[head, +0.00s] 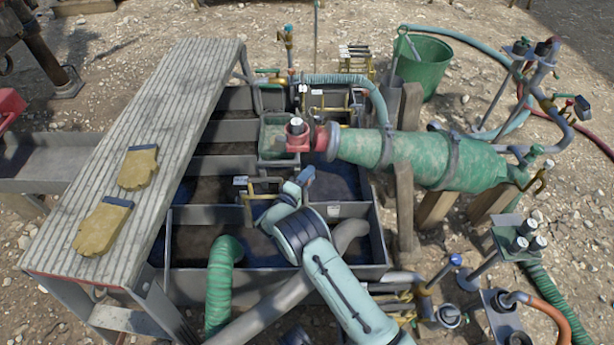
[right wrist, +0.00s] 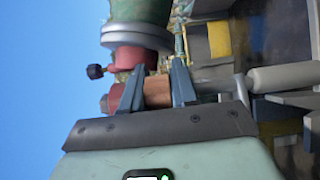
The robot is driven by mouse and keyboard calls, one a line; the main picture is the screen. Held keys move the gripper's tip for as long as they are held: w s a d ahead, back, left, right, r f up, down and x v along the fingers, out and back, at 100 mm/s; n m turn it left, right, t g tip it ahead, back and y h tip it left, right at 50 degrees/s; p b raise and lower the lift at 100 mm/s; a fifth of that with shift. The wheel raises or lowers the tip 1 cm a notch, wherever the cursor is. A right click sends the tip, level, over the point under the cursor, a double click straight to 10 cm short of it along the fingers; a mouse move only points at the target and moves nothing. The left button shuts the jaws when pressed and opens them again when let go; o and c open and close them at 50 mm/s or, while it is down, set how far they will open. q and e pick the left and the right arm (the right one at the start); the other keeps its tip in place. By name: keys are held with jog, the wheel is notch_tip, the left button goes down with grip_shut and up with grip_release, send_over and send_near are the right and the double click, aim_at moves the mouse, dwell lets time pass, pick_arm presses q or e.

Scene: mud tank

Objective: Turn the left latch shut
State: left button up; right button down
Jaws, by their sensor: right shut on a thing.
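My right gripper (head: 306,175) reaches up from the bottom of the head view over the mud tank (head: 355,240), just below the red fitting (head: 299,140) at the end of the green cone-shaped vessel (head: 400,155). In the right wrist view its two blue-grey fingers (right wrist: 157,88) are closed on a copper-coloured cylindrical piece (right wrist: 158,92). A red part with a dark knob (right wrist: 95,71) is just beyond the fingers there. I cannot tell which part is the left latch, or whether the held piece belongs to it. My left gripper is not in view.
A grey ribbed walkway (head: 185,120) with two yellow gloves (head: 138,168) runs along the tank's left side. A yellow-handled fitting (head: 262,187) stands left of my right gripper. A green hose (head: 222,280) enters the tank. Pipes and valves crowd the right side.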

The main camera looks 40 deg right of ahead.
jog(key=shift+d+r+m+g, duration=0.15)
jog(key=shift+m+g, duration=0.25)
jog(key=shift+g, duration=0.2)
jog(key=c, duration=1)
grip_release()
jog(key=shift+o, duration=0.2)
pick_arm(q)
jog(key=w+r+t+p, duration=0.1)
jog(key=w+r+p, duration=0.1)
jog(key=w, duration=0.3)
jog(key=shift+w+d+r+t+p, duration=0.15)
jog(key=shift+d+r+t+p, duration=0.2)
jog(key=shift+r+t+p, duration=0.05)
pick_arm(e)
jog(key=v, duration=1.3)
jog(key=shift+a+f, duration=0.2)
jog(key=shift+a, duration=0.05)
